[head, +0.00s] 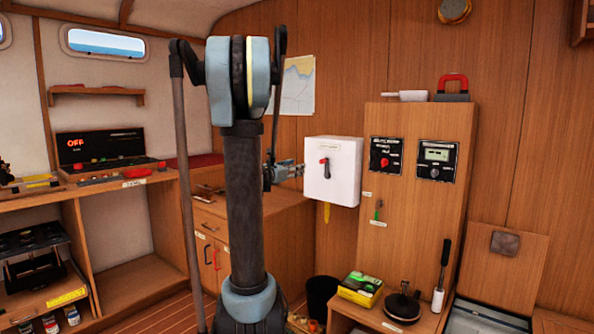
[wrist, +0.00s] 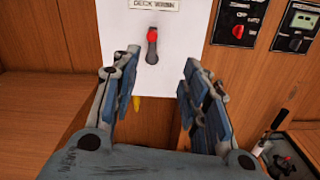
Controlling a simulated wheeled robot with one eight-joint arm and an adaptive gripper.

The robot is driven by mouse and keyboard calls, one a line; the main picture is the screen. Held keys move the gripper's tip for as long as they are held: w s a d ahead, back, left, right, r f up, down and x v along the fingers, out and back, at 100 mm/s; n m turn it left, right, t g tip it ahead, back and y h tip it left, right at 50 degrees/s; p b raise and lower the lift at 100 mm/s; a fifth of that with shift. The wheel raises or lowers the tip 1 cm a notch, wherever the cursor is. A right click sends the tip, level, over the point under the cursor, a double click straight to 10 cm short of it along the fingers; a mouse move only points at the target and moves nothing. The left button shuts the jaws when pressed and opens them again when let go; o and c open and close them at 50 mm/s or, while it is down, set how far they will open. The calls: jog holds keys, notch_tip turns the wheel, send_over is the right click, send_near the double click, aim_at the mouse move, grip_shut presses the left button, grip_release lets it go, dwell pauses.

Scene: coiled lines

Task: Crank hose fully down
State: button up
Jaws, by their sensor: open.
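A white box (head: 332,170) is fixed to the wood wall; in the wrist view its front (wrist: 115,25) carries a label that appears to read "DECK WASH". On its front is a dark crank (head: 326,170) with a red knob at its upper end; the crank (wrist: 152,52) also shows in the wrist view, knob up. My gripper (head: 293,171) is just left of the box. In the wrist view my gripper (wrist: 160,65) is open and empty, fingers either side below the crank.
Right of the box, a wood cabinet bears a panel with a red knob (head: 386,153) and a panel with a small screen (head: 437,159). Below stand a black bin (head: 321,297), a yellow-green box (head: 360,288) and an upright lever (head: 442,270). A wood counter (head: 270,204) lies left.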

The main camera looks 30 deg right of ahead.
jog(key=v, duration=0.8)
jog(key=shift+a, duration=0.3)
jog(key=shift+s, duration=0.1)
jog(key=s+a+f+m+g+y, duration=0.3)
jog(key=s+a+f+m+y, duration=0.9)
jog(key=s+a+f+m, duration=0.4)
jog(key=s+a+f, duration=0.3)
jog(key=s+f, duration=0.3)
jog(key=shift+m+g, duration=0.3)
jog(key=shift+g, duration=0.1)
jog(key=s+a+f+m+y, duration=0.1)
jog(key=s+a, duration=0.1)
jog(key=a, duration=0.1)
jog(key=s+a+f+m+y, duration=0.1)
jog(key=s+a+f+y, duration=0.1)
jog(key=a, duration=0.1)
jog(key=s+a+f+m+g+y, duration=0.1)
jog(key=s+a, duration=0.1)
jog(key=a, duration=0.1)
jog(key=shift+s+f+m, duration=0.15)
jog(key=shift+m, duration=0.25)
jog(key=shift+c, duration=1.1)
jog(key=shift+s+a+y, duration=0.15)
jog(key=shift+a+y, duration=0.05)
jog(key=shift+y, duration=0.1)
grip_shut()
